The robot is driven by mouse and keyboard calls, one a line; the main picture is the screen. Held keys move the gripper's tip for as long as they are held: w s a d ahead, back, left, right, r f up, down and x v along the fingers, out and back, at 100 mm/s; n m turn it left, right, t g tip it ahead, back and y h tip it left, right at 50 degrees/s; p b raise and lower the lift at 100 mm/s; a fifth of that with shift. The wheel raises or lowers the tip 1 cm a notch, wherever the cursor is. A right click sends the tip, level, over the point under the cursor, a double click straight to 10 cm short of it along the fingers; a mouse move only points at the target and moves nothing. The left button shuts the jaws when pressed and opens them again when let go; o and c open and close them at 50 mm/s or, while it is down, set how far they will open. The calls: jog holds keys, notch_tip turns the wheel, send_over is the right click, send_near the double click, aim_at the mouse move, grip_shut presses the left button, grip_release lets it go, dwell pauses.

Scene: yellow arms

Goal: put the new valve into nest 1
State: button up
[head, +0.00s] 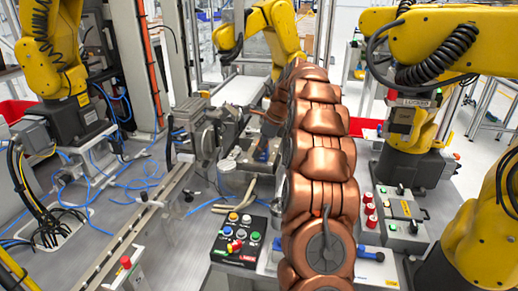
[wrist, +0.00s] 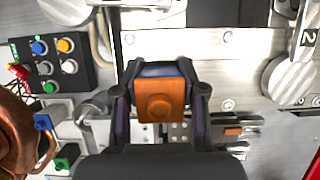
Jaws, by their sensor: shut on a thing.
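My gripper (wrist: 159,98) is shut on the valve, an orange block (wrist: 158,106) with a blue body behind it. The valve sits between the two dark fingers in the wrist view, over a pale metal plate (wrist: 225,75). The picture does not settle whether it touches the plate. In the head view my gripper (head: 262,150) is small, beside the metal fixture, with a bit of blue at its tips. No label "1" is readable, so I cannot tell which spot is nest 1.
A button box (head: 239,243) stands at the front of the bench; it also shows in the wrist view (wrist: 50,68). A round silver clamp knob (wrist: 289,80) lies right of the valve. A dark holder with an orange part (wrist: 233,131) is lower right. Yellow robot arms (head: 440,45) surround the bench.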

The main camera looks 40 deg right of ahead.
jog(key=o, duration=1.3)
jog(key=shift+c, duration=0.2)
jog(key=v, duration=1.2)
jog(key=shift+d, duration=0.1)
